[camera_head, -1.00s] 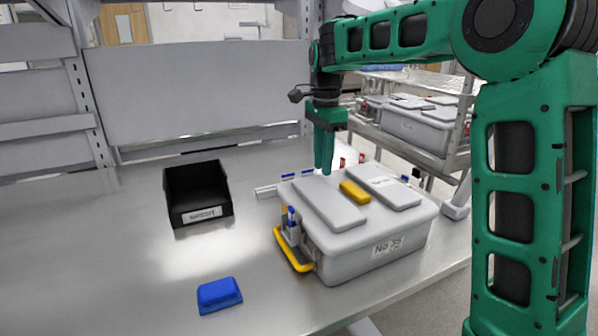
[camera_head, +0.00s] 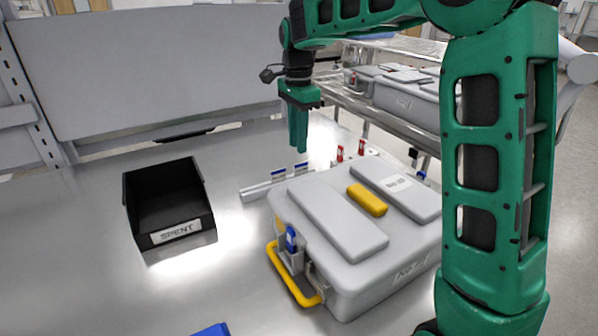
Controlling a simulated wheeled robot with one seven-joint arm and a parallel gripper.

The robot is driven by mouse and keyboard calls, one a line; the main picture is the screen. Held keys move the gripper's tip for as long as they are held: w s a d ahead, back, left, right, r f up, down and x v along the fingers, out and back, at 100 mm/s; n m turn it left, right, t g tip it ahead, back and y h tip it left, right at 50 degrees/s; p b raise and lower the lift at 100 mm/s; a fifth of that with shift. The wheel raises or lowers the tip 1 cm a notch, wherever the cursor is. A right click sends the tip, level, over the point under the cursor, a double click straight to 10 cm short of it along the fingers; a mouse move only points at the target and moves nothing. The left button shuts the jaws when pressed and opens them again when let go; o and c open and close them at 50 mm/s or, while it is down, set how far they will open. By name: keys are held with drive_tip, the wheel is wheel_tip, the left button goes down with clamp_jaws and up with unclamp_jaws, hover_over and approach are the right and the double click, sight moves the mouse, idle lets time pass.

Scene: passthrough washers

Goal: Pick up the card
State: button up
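Several small cards are in view, and I cannot tell which one the task means. A blue card-like piece (camera_head: 291,239) stands upright in a holder on the front left of the grey box (camera_head: 345,275). Two blue-topped pieces, one at the left (camera_head: 278,172) and one at the right (camera_head: 302,166), stand at a pale rail behind the box. Two red-and-white pieces, one nearer (camera_head: 340,153) and one farther (camera_head: 362,146), stand farther right. My gripper (camera_head: 301,151) points down, its tips appearing just above the rail in the picture. Its fingers overlap from this side; I see nothing held.
A black open bin labelled SPENT (camera_head: 180,238) stands left of the box. A yellow handle (camera_head: 290,278) juts from the box's front left; a yellow block (camera_head: 367,199) lies on its lid. A blue block (camera_head: 212,331) is cut off below. Clear bench lies at left.

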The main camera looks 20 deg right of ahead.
sight(300, 169)
drive_tip(key=shift+d+f, duration=0.15)
drive_tip(key=shift+f, duration=1.05)
drive_tip(key=shift+d+f, duration=0.2)
drive_tip(key=shift+f, duration=1.05)
drive_tip(key=shift+d+f, duration=0.15)
drive_tip(key=shift+f, duration=1.05)
clamp_jaws()
